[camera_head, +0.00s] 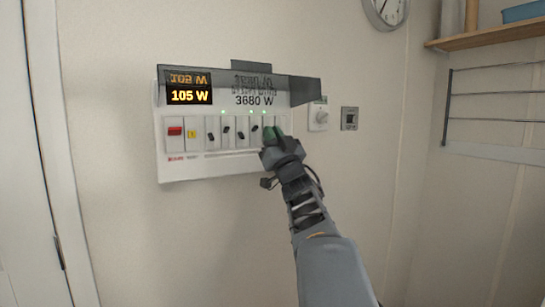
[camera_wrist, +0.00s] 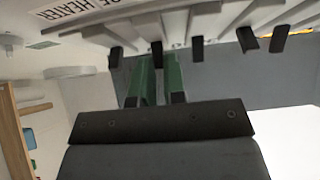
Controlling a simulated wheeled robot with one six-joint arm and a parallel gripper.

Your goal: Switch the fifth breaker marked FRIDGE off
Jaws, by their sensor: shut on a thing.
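The white breaker panel (camera_head: 230,166) hangs on the wall under a raised smoked cover. My gripper (camera_head: 271,138) is at its right end and hides the breaker there. In the wrist view, the green fingers of my gripper (camera_wrist: 157,78) are shut around a black breaker lever (camera_wrist: 157,55), second from the left. Its FRIDGE marking is not readable. Another lever (camera_wrist: 115,50) stands just left of the fingers and one (camera_wrist: 197,48) just right. In the head view, several levers left of my gripper sit at differing heights, and small green lights are lit above some breakers.
The panel display (camera_head: 190,96) reads 105 W, and 3680 W is printed beside it. A red switch (camera_head: 174,132) and yellow button (camera_head: 192,134) are at the left. A round knob (camera_head: 320,117) and a wall switch (camera_head: 349,118) are to the right. A shelf (camera_head: 490,34) is farther right.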

